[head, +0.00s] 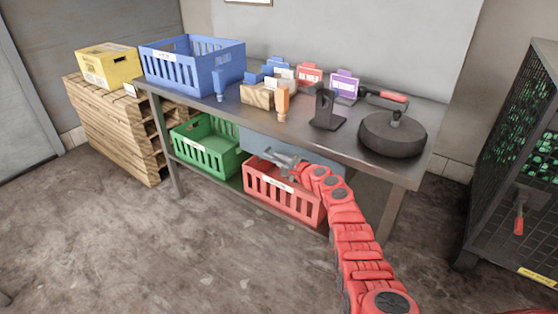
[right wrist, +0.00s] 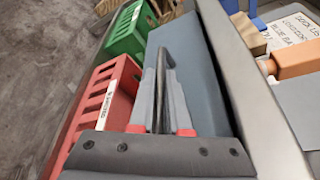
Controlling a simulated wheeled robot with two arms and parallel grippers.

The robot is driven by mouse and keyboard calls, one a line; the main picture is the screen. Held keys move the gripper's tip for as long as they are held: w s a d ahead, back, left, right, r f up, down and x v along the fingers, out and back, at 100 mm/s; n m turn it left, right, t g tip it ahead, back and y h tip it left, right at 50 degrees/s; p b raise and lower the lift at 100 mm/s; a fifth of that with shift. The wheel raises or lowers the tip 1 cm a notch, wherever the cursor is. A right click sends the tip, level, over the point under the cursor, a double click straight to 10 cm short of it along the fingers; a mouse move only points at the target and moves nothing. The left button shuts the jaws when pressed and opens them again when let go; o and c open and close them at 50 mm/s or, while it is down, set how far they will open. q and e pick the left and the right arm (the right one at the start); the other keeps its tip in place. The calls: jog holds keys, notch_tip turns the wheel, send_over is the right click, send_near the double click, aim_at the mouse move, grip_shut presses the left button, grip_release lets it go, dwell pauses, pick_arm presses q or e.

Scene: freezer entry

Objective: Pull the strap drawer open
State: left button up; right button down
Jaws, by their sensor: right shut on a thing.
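The strap drawer (head: 261,143) is a blue-grey box front under the tabletop's front edge, above the red crate. In the right wrist view its flat face (right wrist: 196,75) fills the middle. My right gripper (head: 275,157) reaches in from the lower right. In the right wrist view its fingers (right wrist: 163,75) are closed around the dark upright-looking bar handle (right wrist: 159,92) on the drawer front. No clear gap shows between drawer and table, and the drawer's inside is hidden. My left gripper is not in view.
A red crate (head: 270,193) and a green crate (head: 205,160) stand on the low shelf, close to my right gripper. The steel table (head: 230,108) carries a blue crate (head: 190,70), several tags and a round black weight (head: 392,137). The floor in front is clear.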

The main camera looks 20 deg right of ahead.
dwell(0.8)
jog(key=s+a+p, duration=1.5)
jog(key=a+p, duration=0.1)
jog(key=a, duration=0.3)
jog(key=shift+a+p, duration=0.2)
jog(key=shift+p, duration=0.2)
jog(key=shift+s, duration=0.1)
jog(key=c, duration=0.9)
grip_release()
